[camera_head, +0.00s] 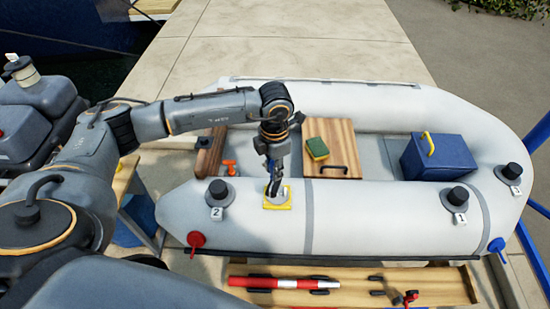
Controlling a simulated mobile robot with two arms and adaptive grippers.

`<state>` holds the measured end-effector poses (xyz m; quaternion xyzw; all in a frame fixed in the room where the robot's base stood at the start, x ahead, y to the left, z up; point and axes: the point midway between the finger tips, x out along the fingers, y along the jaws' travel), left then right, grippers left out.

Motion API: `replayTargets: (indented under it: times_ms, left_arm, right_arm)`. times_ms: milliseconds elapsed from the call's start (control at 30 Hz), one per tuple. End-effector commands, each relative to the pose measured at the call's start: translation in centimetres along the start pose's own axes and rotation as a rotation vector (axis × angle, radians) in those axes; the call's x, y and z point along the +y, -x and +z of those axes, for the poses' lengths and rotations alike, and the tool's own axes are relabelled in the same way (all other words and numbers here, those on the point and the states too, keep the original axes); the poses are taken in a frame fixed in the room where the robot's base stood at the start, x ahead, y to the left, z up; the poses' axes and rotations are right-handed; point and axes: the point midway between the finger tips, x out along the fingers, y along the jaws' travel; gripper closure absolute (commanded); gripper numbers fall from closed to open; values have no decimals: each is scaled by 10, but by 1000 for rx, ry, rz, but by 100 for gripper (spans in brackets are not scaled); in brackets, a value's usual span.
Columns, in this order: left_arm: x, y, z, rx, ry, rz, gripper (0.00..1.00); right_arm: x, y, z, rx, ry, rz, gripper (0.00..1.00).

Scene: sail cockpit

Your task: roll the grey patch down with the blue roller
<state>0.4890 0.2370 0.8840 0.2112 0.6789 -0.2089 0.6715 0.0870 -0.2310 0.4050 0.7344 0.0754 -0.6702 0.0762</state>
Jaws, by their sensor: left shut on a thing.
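My left gripper (274,186) reaches in from the left and points down over the near tube of the white inflatable boat (375,209). It is shut on a slim thing with a blue part (270,165), which looks like the blue roller; the fingers hide most of it. Right below is a yellow-edged square (277,206) on the tube, with a small grey area, the grey patch (283,191), showing inside it. The gripper covers part of the patch. I cannot tell whether the roller touches it. My right gripper is not in view.
Numbered black valves stand on the tubes, one (218,190) just left of the square. Inside the boat are a wooden seat (338,136) with a green-yellow sponge (317,148) and a blue box (437,156). A wooden tray (440,282) with a red-white tube lies in front.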

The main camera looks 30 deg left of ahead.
Motion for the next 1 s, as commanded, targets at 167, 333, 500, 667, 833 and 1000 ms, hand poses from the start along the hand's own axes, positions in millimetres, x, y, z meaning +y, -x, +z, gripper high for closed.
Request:
replayTargets:
  times_ms: [167,333,500,667,833,1000]
  left_arm:
    - [12,10,8,-9,233,-1,100]
    - [14,10,10,-10,298,-4,100]
    - [14,-1,10,-10,299,-4,100]
    - [15,-17,10,-8,298,-3,100]
    - [15,-35,10,-9,297,-3,100]
    - [14,-45,10,-10,297,-3,100]
  right_arm:
    - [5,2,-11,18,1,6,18]
    - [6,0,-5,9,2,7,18]
    - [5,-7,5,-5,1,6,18]
    - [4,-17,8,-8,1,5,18]
    - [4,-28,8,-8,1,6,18]
    - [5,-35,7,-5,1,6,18]
